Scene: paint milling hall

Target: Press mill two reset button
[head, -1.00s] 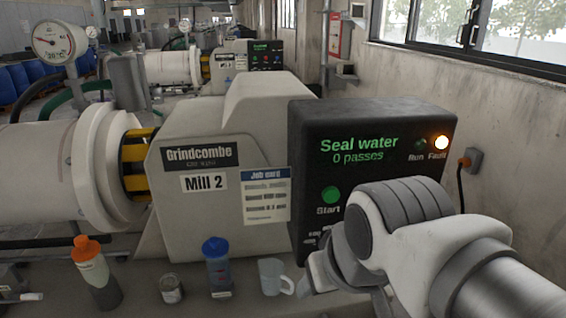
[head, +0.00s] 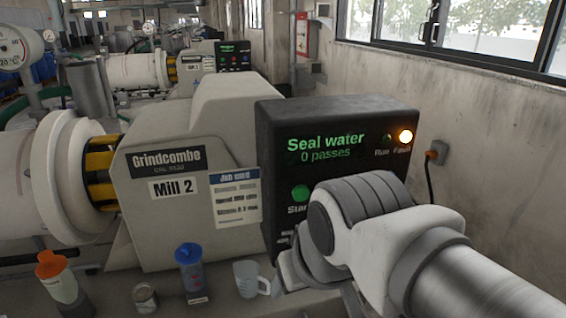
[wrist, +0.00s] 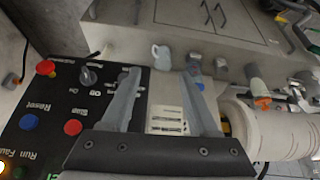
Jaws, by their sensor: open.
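The Mill 2 control panel (head: 275,125) is a black box reading "Seal water 0 passes", with its Fault lamp (head: 405,136) lit orange and its Run lamp dark. A green Start button (head: 300,193) shows beside my arm, which hides the lower right of the panel. In the wrist view the blue Reset button (wrist: 29,122) is at the left, next to the red Stop button (wrist: 72,127). My gripper (wrist: 160,72) is open with nothing between its fingers. The fingers are right of both buttons in that view. In the head view my arm mostly hides the fingers.
A red mushroom button (wrist: 45,68) and a black selector knob (wrist: 88,76) are also on the panel.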

